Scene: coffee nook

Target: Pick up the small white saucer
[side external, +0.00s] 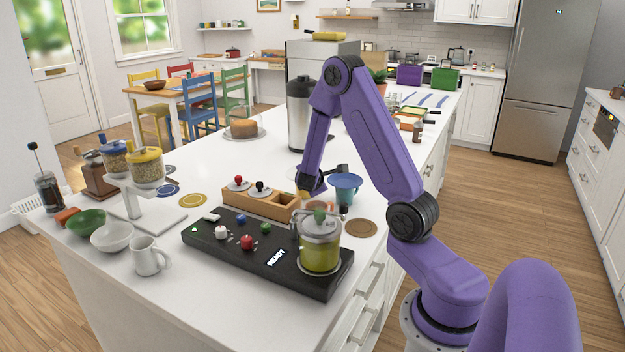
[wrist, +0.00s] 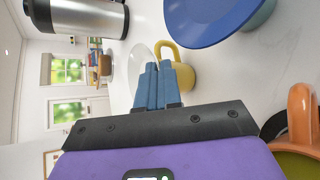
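The small white saucer (wrist: 138,78) shows in the wrist view as a pale disc seen at a slant, directly behind my fingertips. My gripper (wrist: 158,66) has its blue fingers close together, overlapping the saucer's right edge in that view. Whether the rim is between the fingers or only behind them is not clear. A yellow mug (wrist: 184,76) stands just right of the fingers in the wrist view.
A blue dripper (side external: 345,184) is close beside the gripper. The steel airpot (side external: 298,112) stands behind. The wooden organizer (side external: 245,204), black console (side external: 211,238) and glass pot (side external: 320,252) are in front.

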